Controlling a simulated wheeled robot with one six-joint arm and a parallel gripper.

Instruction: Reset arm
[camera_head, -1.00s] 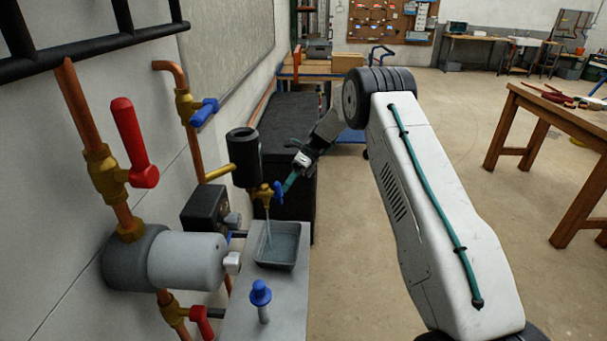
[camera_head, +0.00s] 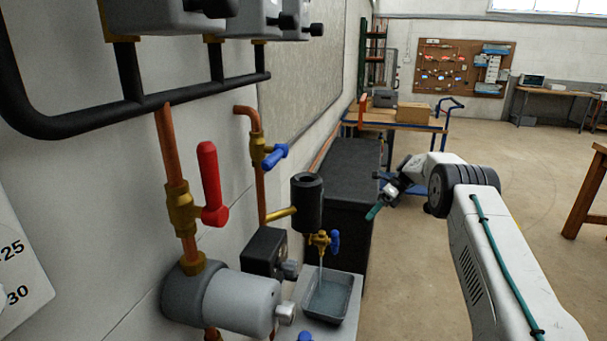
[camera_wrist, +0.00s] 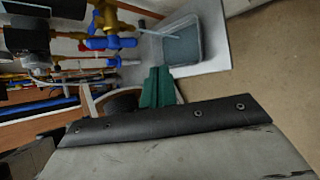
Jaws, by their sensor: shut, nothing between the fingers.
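My gripper (camera_head: 374,212) has teal fingers, pressed together and empty. It hangs in the air to the right of a small brass tap with a blue handle (camera_head: 335,241), apart from it. In the wrist view my gripper's teal fingers (camera_wrist: 158,88) show side by side with nothing between them. My arm comes in from the lower right and bends at a dark elbow joint.
A thin stream runs from the tap into a grey tray (camera_head: 347,312) on a pale ledge. A black cabinet (camera_head: 345,185) and a blue cart (camera_head: 412,125) stand behind. Red-handled valve (camera_head: 211,185) and grey pump (camera_head: 235,303) line the left wall.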

